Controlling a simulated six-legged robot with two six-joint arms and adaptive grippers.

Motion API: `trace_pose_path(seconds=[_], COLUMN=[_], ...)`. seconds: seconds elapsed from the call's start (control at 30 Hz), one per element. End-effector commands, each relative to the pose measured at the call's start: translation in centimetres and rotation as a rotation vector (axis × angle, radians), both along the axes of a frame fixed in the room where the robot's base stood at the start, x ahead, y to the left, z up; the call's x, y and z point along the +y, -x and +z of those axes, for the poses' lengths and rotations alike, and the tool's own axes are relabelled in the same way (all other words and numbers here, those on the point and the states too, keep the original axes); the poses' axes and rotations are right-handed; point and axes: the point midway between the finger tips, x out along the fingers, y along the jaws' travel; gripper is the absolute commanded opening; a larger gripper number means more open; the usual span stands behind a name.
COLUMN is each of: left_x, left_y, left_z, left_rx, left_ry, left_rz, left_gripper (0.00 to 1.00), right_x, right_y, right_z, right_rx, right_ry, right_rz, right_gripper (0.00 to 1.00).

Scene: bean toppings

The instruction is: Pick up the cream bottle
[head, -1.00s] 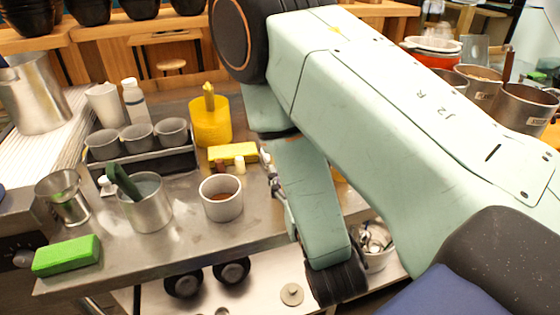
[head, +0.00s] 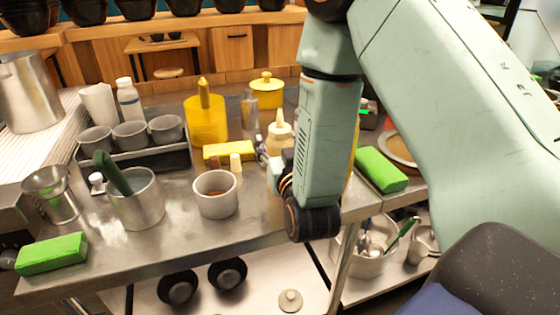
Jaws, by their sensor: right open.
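A cream-coloured squeeze bottle (head: 279,132) with a pointed nozzle stands upright toward the back of the steel table. My right forearm stands just right of it, and its lower part is hidden. My right gripper (head: 263,154) is small and partly hidden by my wrist. It is open in front of the bottle and slightly left of it, pointing toward the back left. Nothing shows between its fingers. I cannot tell whether it touches the bottle. A white capped bottle (head: 129,101) stands at the back left. My left gripper is not in view.
A yellow container (head: 206,122), a yellow block (head: 229,151) and a cup with brown contents (head: 215,196) stand left of my gripper. A yellow lidded pot (head: 266,93) is behind. A green block (head: 381,169) lies right of my arm.

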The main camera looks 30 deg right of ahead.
Motion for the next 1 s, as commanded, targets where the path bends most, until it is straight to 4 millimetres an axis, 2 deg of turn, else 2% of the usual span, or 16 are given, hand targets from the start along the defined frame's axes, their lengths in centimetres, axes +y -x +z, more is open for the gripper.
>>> trace_pose_path(seconds=[0.1,0.2,0.47,0.77,1.0], left_x=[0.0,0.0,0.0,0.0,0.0], left_y=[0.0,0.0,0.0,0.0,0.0], left_z=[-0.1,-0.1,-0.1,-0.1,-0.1], left_rx=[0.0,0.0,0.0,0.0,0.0], left_ry=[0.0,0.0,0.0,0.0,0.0], left_rz=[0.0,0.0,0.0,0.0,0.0], left_gripper=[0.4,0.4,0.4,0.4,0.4], right_x=[-0.6,-0.8,-0.8,-0.8,-0.8], right_y=[-1.5,-2.1,-2.3,-2.3,-2.3], right_z=[0.0,0.0,0.0,-0.1,0.0], right_rx=[-0.002,0.001,0.001,0.002,-0.001], right_ry=[-0.002,-0.001,0.0,-0.001,0.0], right_rz=[-0.002,-0.001,0.0,0.0,0.0], right_gripper=[0.57,0.57,0.57,0.32,0.29])
